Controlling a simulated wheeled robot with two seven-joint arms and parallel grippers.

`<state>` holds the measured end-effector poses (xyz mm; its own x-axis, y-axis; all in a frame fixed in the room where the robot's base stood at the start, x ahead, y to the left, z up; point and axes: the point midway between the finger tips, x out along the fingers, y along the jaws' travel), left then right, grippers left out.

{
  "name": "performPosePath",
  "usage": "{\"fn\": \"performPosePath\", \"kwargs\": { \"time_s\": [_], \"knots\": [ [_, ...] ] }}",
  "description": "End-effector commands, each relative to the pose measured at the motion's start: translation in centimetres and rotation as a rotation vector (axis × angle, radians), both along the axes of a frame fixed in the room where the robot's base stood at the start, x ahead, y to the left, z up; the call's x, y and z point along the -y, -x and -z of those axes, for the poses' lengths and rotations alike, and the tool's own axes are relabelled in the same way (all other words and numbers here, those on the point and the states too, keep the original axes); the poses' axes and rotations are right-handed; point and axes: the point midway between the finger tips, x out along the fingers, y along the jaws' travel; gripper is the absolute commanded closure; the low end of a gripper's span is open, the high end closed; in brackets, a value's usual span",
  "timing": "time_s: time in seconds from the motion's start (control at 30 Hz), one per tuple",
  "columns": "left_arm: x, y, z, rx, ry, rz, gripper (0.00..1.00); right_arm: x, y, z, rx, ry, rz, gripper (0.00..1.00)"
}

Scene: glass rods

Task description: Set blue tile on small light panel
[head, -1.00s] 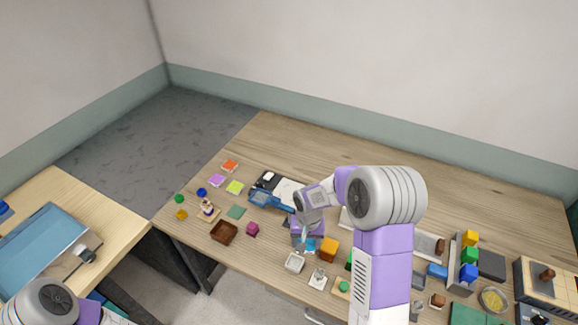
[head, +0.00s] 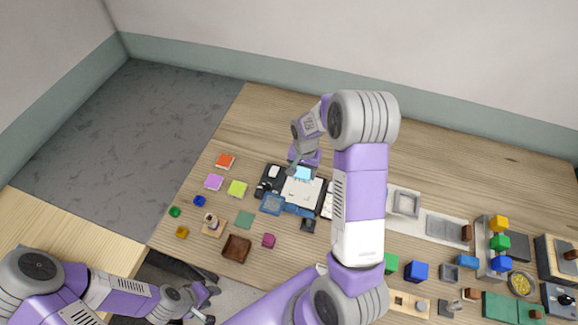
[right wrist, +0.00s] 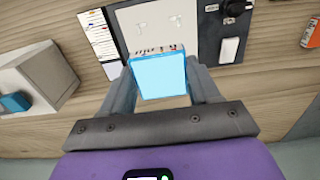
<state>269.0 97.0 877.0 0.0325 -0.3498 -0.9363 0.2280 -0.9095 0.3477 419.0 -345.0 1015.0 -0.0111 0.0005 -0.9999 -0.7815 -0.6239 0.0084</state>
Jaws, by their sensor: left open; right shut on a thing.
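The blue tile (right wrist: 160,76) is pale, bright blue with darker blue edges. It is held between the fingertips of my right gripper (right wrist: 161,84), and it also shows in the head view (head: 303,173). The light panel (right wrist: 142,28) is a white, flat plate with faint dark marks, and it also shows in the head view (head: 303,193). The tile overlaps the panel's near edge in the right wrist view; I cannot tell the gap between them. My left gripper (head: 210,304) is open and empty at the bottom of the head view, away from the panel.
A black unit with a knob and white switch (right wrist: 229,49) adjoins the panel. Blue translucent pieces (head: 272,204) lie in front of it. Coloured tiles, such as a lime one (head: 237,188), lie to the left. Cubes and trays crowd the right; the table behind is clear.

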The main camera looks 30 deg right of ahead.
Motion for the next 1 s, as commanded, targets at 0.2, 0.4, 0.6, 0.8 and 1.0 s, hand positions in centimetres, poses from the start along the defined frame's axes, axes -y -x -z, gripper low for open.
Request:
{"fn": "performPosePath", "kwargs": {
  "time_s": [0.2,0.4,0.6,0.8,1.0],
  "knots": [
    [0.0,0.1,3.8,-0.002,0.0,0.0,0.57,0.0,0.0,3.8,0.001,0.0,0.0,0.74],
    [0.0,0.1,4.7,-0.001,0.0,0.0,0.57,0.0,0.0,4.6,0.001,0.0,-0.001,0.74],
    [0.0,0.1,5.0,-0.001,0.0,0.0,0.57,0.0,0.0,5.1,0.001,0.0,-0.001,0.74],
    [0.0,0.1,6.0,-0.001,0.0,0.0,0.57,0.0,0.0,6.6,0.001,0.0,-0.001,0.74],
    [0.0,0.1,7.4,-0.001,0.0,0.0,0.57,0.0,0.0,8.4,0.001,0.0,-0.002,0.74]
  ]
}}
